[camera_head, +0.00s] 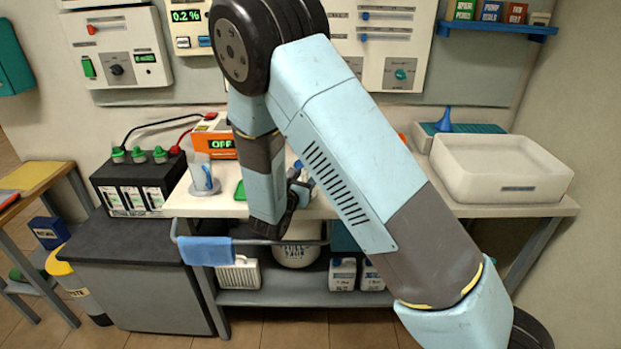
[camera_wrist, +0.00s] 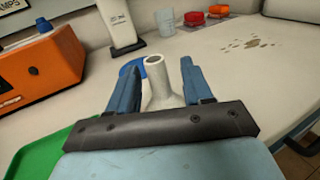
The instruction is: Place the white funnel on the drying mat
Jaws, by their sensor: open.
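The white funnel (camera_wrist: 157,82) stands spout up on the white bench top in the wrist view. My gripper (camera_wrist: 160,88) is open, with one blue finger on each side of the funnel. Whether the fingers touch it I cannot tell, and its lower part is hidden behind the gripper body. In the head view my gripper (camera_head: 298,190) is low over the bench, mostly hidden by my arm. A teal ribbed mat, seemingly the drying mat (camera_head: 482,128), lies at the back right of the bench with a blue funnel (camera_head: 443,120) standing on it.
A white basin (camera_head: 500,170) stands at the right, in front of the teal mat. An orange charger (camera_head: 221,143) and a clear jug (camera_head: 203,175) stand at the left. A rail (camera_head: 270,241) runs along the front edge.

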